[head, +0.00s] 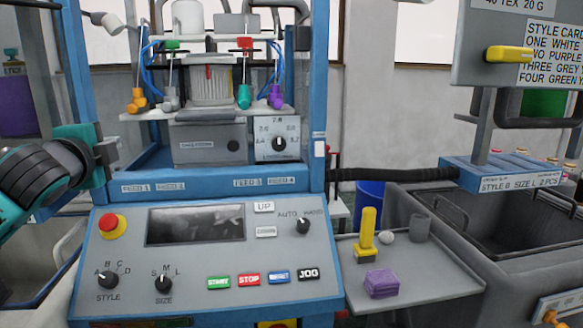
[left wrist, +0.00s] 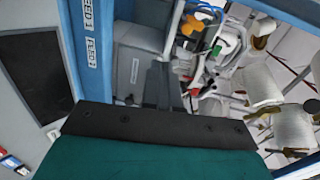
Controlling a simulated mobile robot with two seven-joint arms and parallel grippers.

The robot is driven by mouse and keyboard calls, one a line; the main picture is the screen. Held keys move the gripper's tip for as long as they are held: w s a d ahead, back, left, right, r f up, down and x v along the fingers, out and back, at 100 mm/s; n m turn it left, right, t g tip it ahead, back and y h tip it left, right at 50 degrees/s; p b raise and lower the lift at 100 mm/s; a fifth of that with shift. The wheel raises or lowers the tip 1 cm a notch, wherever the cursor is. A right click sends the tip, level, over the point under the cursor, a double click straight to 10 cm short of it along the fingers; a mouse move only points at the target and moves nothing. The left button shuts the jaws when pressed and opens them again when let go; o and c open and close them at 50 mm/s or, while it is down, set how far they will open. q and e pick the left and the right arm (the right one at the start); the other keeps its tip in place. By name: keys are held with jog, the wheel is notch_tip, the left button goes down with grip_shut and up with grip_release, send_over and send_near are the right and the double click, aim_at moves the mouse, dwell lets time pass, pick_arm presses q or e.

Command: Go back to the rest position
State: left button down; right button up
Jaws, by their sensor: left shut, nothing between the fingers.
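My left arm comes in from the left edge in the head view. Its teal and black gripper (head: 108,150) is at the machine's blue left post, above the feed labels. In the left wrist view the dark fingers (left wrist: 160,85) are together with nothing between them. They point toward the grey housing (left wrist: 135,70) inside the blue frame. I cannot tell whether the gripper touches the post. My right gripper is not in view.
The knitting machine's control panel (head: 205,258) stands in front, with a red stop button (head: 112,226). Yarn cones (left wrist: 262,85) are in the left wrist view. A side shelf (head: 425,280) holds a purple block (head: 381,284) and a yellow-handled tool (head: 367,229). A grey bin (head: 440,205) stands at right.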

pick_arm(q)
jog(key=s+d+f+n+g+h, duration=0.1)
jog(key=s+d+f+n+g, duration=0.2)
jog(key=f, duration=0.5)
jog(key=s+d+f+g+h, duration=0.1)
jog(key=s+d+f, duration=0.25)
jog(key=f, duration=0.55)
jog(key=s+d+f+n+g+h, duration=0.1)
jog(key=s+d+f+n+g, duration=0.2)
jog(key=f, duration=0.5)
jog(key=s+d+f+n+g, duration=0.35)
jog(key=s+f, duration=0.45)
jog(key=s, duration=0.4)
jog(key=s+d+f+n+g, duration=0.35)
jog(key=s+f, duration=0.35)
jog(key=s, duration=0.5)
jog(key=w+d+f+t+h, duration=0.2)
jog(key=w+f+t, duration=0.5)
jog(key=f+t, duration=0.1)
jog(key=shift+w+d+f+m+h, duration=0.2)
jog(key=shift+w+f+m+h, duration=0.1)
jog(key=shift+f, duration=0.05)
jog(key=shift+a, duration=0.1)
